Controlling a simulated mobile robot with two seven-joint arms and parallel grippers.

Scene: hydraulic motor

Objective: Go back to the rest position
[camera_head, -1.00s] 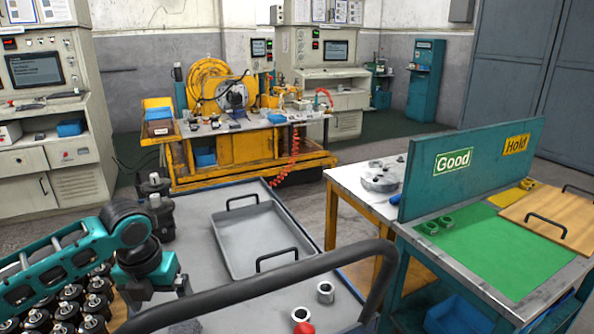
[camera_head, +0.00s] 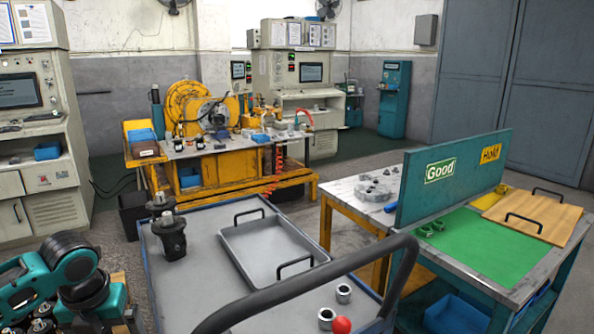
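My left arm comes in at the lower left in the head view, a teal and black arm folded low beside the grey cart (camera_head: 190,280). Its gripper fingers cannot be made out. My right arm and gripper are out of view. On the cart, a black hydraulic motor (camera_head: 172,238) stands upright to the left of a grey tray (camera_head: 275,248) with two black handles. The tray is empty. No gripper is seen touching the motor or the tray.
A black cart handle (camera_head: 300,288) crosses the foreground. Two metal rings (camera_head: 343,293) and a red knob (camera_head: 341,326) sit near it. A teal-framed table with a green mat (camera_head: 475,248) and a Good/Hold board (camera_head: 455,175) stands right. A yellow test bench (camera_head: 225,165) stands behind.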

